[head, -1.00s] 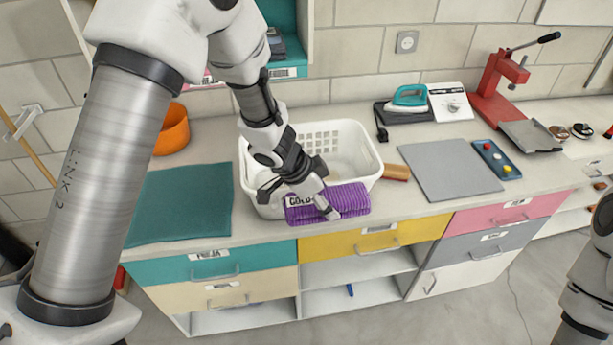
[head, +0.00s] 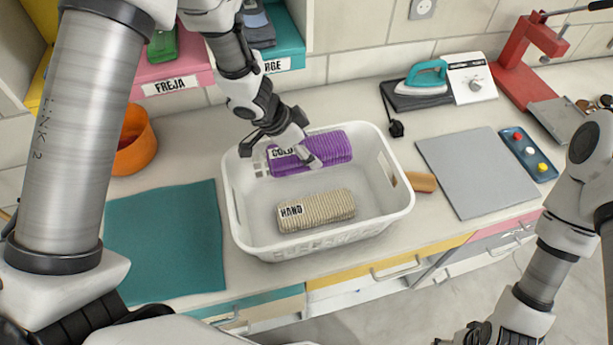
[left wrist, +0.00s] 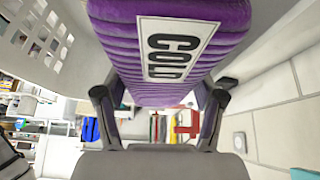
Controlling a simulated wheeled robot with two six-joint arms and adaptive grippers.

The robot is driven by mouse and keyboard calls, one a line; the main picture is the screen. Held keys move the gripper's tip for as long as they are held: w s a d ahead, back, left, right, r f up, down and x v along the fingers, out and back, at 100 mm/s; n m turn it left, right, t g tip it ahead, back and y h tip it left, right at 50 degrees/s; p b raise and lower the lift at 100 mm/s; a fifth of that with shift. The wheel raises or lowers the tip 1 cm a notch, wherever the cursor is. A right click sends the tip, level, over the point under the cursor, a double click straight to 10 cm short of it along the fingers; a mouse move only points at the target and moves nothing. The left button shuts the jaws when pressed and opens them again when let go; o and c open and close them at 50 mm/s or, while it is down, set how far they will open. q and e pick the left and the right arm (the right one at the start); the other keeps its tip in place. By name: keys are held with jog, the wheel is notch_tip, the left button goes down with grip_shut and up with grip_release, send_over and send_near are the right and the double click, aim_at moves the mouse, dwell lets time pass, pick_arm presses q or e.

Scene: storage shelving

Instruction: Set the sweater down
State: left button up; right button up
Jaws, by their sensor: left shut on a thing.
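My left gripper (head: 300,150) is shut on a folded purple ribbed sweater (head: 326,153) with a white COLD label. The sweater is over the back part of a white plastic basket (head: 240,213) in the head view. I cannot tell whether it touches the basket floor. In the left wrist view the sweater (left wrist: 130,40) sits between the two fingers (left wrist: 158,115), with its label facing the camera. A beige ribbed folded sweater (head: 325,209) labelled HAND lies in the front part of the basket. My right gripper (head: 480,333) is partly cut off at the bottom edge.
A teal cloth (head: 165,240) lies left of the basket, with an orange pot (head: 135,140) behind it. A wooden brush (head: 422,182) and a grey mat (head: 475,170) are to the right. A shelf (head: 170,80) overhangs at the back left.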

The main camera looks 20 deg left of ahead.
pick_arm(q)
jog(key=s+f, duration=0.1)
jog(key=s+d+f, duration=0.1)
jog(key=shift+s+f, duration=0.25)
jog(key=shift+s, duration=0.15)
jog(key=f, duration=0.2)
jog(key=w+f, duration=0.1)
jog(key=f, duration=0.1)
jog(key=shift+a+f+b, duration=0.2)
jog(key=shift+f+b, duration=0.05)
jog(key=shift+b, duration=0.1)
jog(key=shift+w+a+f, duration=0.15)
jog(key=shift+w+f, duration=0.05)
jog(key=shift+f, duration=0.05)
jog(key=shift+s+r, duration=0.2)
jog(key=shift+s+d+f, duration=0.1)
jog(key=shift+s+d, duration=0.15)
jog(key=shift+d, duration=0.05)
jog(key=shift+w+a+f, duration=0.15)
jog(key=shift+w+f, duration=0.15)
jog(key=shift+f, duration=0.25)
jog(key=o, duration=1.4)
jog(key=shift+s+r, duration=0.1)
jog(key=shift+c, duration=0.2)
jog(key=shift+s, duration=0.1)
pick_arm(e)
jog(key=shift+s+d+f, duration=0.45)
jog(key=shift+s+f, duration=0.2)
jog(key=shift+f, duration=0.15)
jog(key=shift+w, duration=0.1)
